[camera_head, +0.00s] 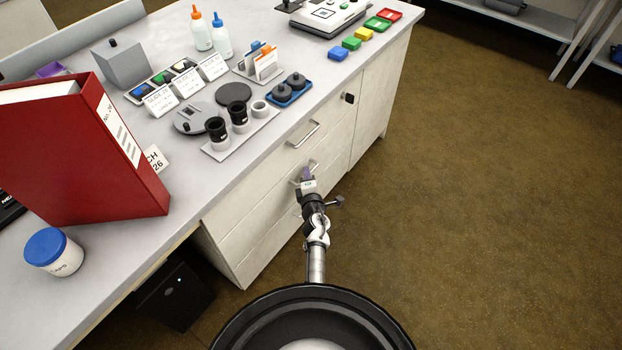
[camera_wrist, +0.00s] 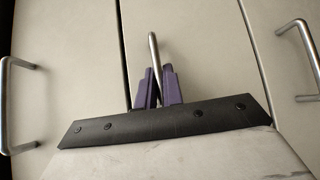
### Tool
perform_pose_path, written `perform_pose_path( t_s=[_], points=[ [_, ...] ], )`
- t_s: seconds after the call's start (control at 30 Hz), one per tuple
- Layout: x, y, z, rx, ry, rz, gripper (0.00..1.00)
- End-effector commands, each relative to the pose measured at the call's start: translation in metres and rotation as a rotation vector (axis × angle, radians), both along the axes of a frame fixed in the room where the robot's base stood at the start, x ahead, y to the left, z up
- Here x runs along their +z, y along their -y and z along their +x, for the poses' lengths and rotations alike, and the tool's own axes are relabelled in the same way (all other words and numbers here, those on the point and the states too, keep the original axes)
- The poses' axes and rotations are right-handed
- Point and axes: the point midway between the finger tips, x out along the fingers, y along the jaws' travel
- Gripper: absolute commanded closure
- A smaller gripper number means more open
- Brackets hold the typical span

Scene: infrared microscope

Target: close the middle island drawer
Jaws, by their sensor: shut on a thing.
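The island's middle drawer (camera_head: 258,216) has a pale front with a metal bar handle, and its handle also shows in the wrist view (camera_wrist: 153,55). My gripper (camera_head: 307,174) is at that handle, in front of the drawer stack. In the wrist view, the purple fingers of my gripper (camera_wrist: 157,88) are shut around the bar, one on each side. The drawer front (camera_wrist: 195,50) looks about flush with its neighbours, with a dark seam along its left side. I cannot tell whether a small gap remains. My gripper hides part of the handle in the head view.
The top drawer handle (camera_head: 303,135) is just above my gripper. The countertop (camera_head: 300,115) holds eyepieces, bottles and a red binder (camera_head: 75,150). A cabinet door (camera_head: 375,95) is to the right. The brown floor (camera_head: 480,200) on the right is clear.

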Motion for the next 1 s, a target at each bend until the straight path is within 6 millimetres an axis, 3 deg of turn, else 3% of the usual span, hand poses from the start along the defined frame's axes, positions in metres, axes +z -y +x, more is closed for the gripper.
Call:
perform_pose_path(
  t_s=[0.27,0.3,0.47,0.87,1.0],
  points=[
    [0.0014,-0.0045,0.0026,0.007,0.002,-0.001,1.0],
    [0.0015,-0.0047,0.0026,0.007,0.002,-0.001,0.89],
    [0.002,-0.0047,0.0027,0.007,0.003,-0.002,0.7],
    [0.0048,-0.005,0.0029,0.008,0.007,-0.001,0.7],
    [0.0061,-0.0034,-0.0064,0.007,0.005,0.0,0.7]
  ],
)
